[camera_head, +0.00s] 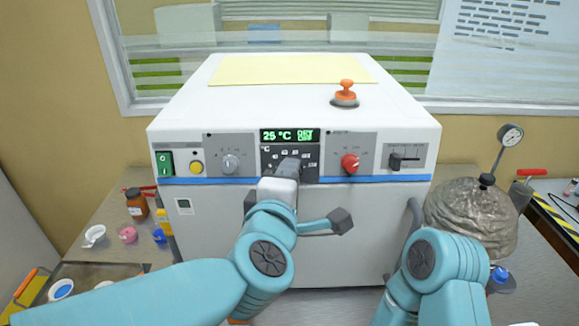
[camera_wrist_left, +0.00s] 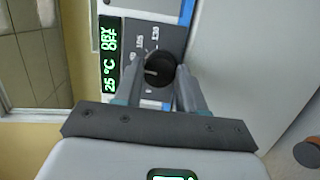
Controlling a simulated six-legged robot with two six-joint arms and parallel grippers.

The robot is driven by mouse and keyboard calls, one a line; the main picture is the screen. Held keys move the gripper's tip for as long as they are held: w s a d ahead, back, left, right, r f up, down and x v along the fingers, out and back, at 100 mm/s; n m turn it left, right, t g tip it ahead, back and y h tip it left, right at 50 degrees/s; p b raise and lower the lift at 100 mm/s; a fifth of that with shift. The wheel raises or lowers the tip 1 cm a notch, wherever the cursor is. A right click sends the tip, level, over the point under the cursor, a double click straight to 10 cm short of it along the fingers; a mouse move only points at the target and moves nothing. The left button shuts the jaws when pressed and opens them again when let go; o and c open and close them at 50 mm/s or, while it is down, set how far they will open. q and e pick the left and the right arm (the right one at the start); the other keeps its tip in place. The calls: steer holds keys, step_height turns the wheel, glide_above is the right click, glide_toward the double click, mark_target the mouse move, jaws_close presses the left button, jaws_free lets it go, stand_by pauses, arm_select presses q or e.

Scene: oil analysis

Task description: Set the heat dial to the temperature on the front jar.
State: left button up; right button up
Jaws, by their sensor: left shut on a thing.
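The white oven-like machine (camera_head: 290,105) has a front panel with a green display (camera_head: 290,135) reading 25 °C, beside small text that looks like DRY OFF. The dark round heat dial (camera_wrist_left: 158,70) has a light pointer line and sits just below the display, with small scale numbers around it. My left gripper (camera_head: 287,168) reaches the panel at the dial. In the left wrist view its two fingers (camera_wrist_left: 165,80) are shut on the dial from both sides. My right gripper is out of view.
The panel also bears a green switch (camera_head: 164,163), a grey knob (camera_head: 230,163), a red knob (camera_head: 349,163) and a slider (camera_head: 396,161). An orange-handled stamp-like object (camera_head: 345,93) stands on top. A rough round vessel with a gauge (camera_head: 510,135) stands at right. Small cups sit at left.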

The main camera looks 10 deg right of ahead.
arm_select(q)
steer(key=shift+w+r+m+g+p, duration=0.15)
steer(key=shift+m+g+p, duration=0.15)
steer(key=shift+m+p, duration=0.55)
steer(key=o, duration=1.1)
steer(key=shift+c, duration=0.2)
steer(key=v, duration=1.6)
